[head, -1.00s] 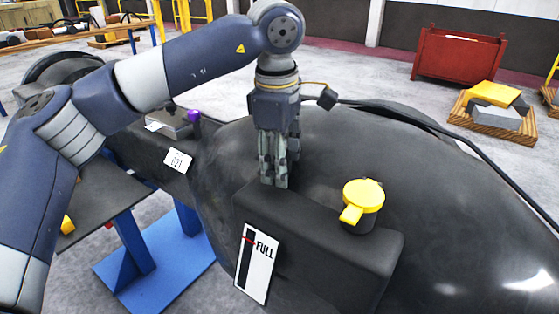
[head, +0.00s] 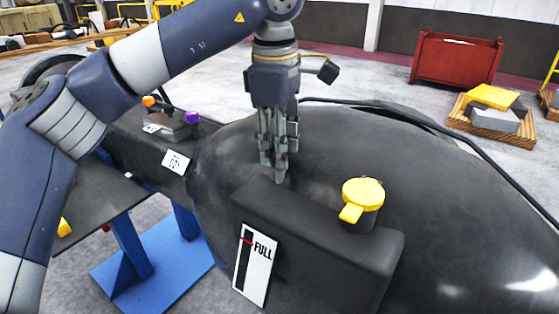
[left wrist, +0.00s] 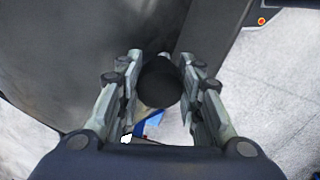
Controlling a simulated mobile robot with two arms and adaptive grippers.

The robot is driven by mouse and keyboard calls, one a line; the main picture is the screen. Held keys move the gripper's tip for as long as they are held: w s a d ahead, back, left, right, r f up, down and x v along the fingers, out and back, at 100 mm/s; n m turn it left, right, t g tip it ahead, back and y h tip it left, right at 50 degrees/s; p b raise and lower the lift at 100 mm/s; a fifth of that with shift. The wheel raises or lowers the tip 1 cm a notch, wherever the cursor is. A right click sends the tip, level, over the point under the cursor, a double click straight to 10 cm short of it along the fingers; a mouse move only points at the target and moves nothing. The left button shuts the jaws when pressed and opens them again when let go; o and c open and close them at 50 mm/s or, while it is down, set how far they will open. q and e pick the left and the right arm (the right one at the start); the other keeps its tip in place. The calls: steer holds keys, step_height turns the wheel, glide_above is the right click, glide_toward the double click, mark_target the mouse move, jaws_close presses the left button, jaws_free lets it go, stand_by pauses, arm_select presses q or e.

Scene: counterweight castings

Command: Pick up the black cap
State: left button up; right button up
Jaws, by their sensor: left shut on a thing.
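The black cap (left wrist: 160,82) shows in the left wrist view as a dark round piece between the two fingers. My left gripper (head: 278,165) is shut on it, with one finger on either side. In the head view the gripper points down above the back edge of the black block that bears the FULL gauge, left of the yellow cap. The black cap cannot be made out clearly there, as the fingers hide it. My right gripper is not in view.
A yellow cap (head: 363,193) with a lever sits on the black block (head: 320,240). A FULL gauge plate (head: 255,266) is on its front. A purple knob (head: 192,117) and an orange knob (head: 148,101) stand at the left. A dark cable crosses behind the gripper.

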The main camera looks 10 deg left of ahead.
arm_select(q)
steer(key=s+b, duration=0.1)
steer(key=s, duration=0.1)
steer(key=s+a+b, duration=0.1)
steer(key=s, duration=0.2)
steer(key=shift+s+a+b, duration=0.15)
steer(key=shift+b, duration=0.2)
steer(key=s+a+r+b, duration=0.1)
steer(key=s+a+b, duration=0.1)
steer(key=s, duration=0.8)
steer(key=shift+a+r, duration=0.35)
steer(key=shift+s, duration=0.1)
